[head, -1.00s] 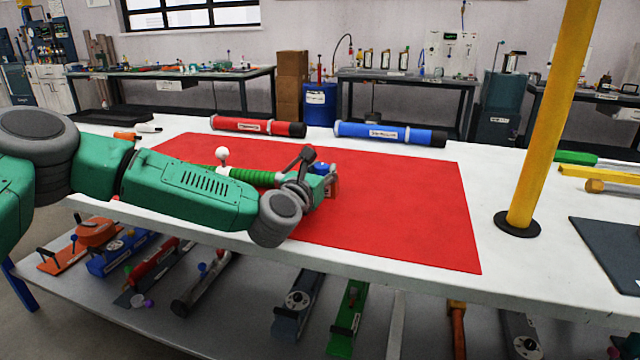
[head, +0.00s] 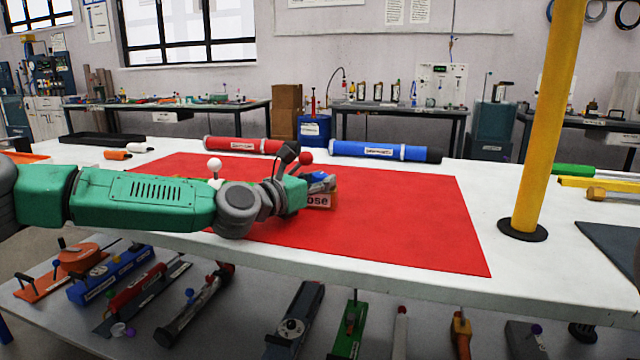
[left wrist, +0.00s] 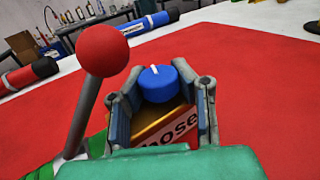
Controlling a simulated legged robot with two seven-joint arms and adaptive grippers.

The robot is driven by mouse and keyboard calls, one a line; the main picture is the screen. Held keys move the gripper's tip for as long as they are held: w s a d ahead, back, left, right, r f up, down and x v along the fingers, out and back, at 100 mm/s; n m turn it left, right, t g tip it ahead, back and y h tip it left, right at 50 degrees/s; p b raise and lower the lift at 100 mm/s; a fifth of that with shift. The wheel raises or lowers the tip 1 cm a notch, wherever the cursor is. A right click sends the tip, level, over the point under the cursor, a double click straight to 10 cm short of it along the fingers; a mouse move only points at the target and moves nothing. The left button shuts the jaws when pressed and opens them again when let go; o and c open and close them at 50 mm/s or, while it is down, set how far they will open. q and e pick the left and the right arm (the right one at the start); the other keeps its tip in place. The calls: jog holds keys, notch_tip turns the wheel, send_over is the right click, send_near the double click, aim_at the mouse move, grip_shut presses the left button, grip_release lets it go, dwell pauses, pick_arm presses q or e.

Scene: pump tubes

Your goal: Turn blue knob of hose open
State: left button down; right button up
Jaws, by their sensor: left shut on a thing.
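The blue knob (left wrist: 159,84) has a white mark on top and sits on a brown block labelled "hose" (left wrist: 172,124). In the left wrist view the knob lies between the two fingers of my left gripper (left wrist: 163,92), which is shut on it. In the head view my left gripper (head: 322,184) is at the block (head: 318,201), and the fingers and arm hide much of the knob and hose. A red ball (left wrist: 104,50) on a grey lever stands left of the gripper; it also shows in the head view (head: 305,158). My right gripper is not in view.
The device is on a red mat (head: 400,220) on a white table. A white ball (head: 214,164) shows behind my arm. Red (head: 243,145) and blue (head: 385,151) tubes lie at the mat's back edge. A yellow post (head: 540,130) stands right. The mat's right side is clear.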

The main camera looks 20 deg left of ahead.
pick_arm(q)
jog(key=shift+s+d+f, duration=0.1)
jog(key=shift+d+f, duration=0.1)
jog(key=shift+f, duration=0.05)
jog(key=c, duration=1.4)
grip_release()
jog(key=shift+a+r, duration=0.1)
jog(key=shift+a, duration=0.05)
jog(key=v, duration=1.1)
jog(key=shift+s+a, duration=0.2)
jog(key=shift+s, duration=0.15)
jog(key=shift+c, duration=0.3)
